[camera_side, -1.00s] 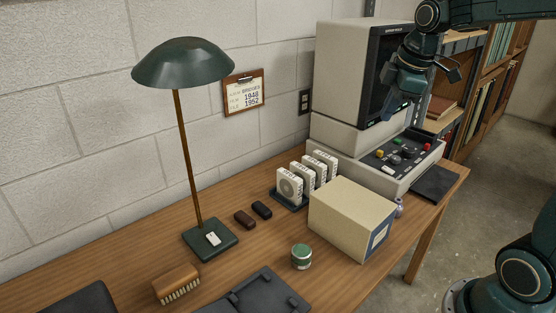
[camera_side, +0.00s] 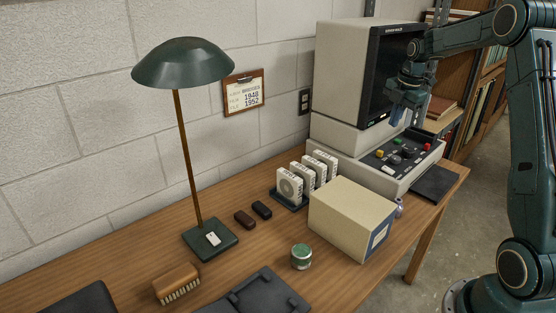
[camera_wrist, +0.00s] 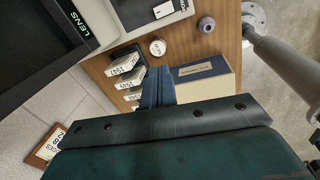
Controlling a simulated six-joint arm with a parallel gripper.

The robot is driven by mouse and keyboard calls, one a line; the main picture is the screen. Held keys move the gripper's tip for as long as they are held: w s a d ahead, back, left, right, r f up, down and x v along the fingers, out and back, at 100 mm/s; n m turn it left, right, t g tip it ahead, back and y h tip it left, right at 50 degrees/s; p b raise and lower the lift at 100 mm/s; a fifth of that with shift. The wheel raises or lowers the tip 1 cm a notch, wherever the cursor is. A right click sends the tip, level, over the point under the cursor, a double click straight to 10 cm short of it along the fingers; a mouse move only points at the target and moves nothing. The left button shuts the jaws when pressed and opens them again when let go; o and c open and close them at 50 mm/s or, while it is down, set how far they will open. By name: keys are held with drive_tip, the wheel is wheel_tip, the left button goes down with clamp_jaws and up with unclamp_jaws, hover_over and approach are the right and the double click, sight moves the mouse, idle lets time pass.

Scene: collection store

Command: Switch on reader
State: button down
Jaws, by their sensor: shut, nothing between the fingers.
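The reader (camera_side: 340,72) is a pale grey machine with a large dark screen, standing at the right end of the table. Its control panel (camera_side: 399,152) juts out below the screen and carries red, yellow, green and white buttons and black knobs. In the wrist view my gripper (camera_wrist: 158,84) points past the reader's screen edge (camera_wrist: 62,20). Most of the panel is out of that view.
A cream box (camera_side: 350,215) stands just before the panel, with a rack of white film boxes (camera_side: 290,186) to its left. A green lamp (camera_side: 190,65), a green tin (camera_side: 301,256) and a brush (camera_side: 176,284) are farther left. A clipboard (camera_side: 243,92) hangs on the wall.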

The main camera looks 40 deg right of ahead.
drive_tip(key=n, duration=0.2)
hover_over(386, 168)
drive_tip(key=s, duration=0.2)
wheel_tip(386, 168, down, 4)
drive_tip(key=shift+r, duration=0.1)
drive_tip(key=f, duration=0.4)
drive_tip(key=w+f, duration=0.1)
drive_tip(key=f, duration=0.4)
drive_tip(key=w+f, duration=0.1)
drive_tip(key=f, duration=0.4)
drive_tip(key=shift+f, duration=0.1)
drive_tip(key=shift+w+f+g, duration=0.1)
drive_tip(key=shift+f+g, duration=0.05)
drive_tip(key=shift+g, duration=0.25)
drive_tip(key=shift+s, duration=0.2)
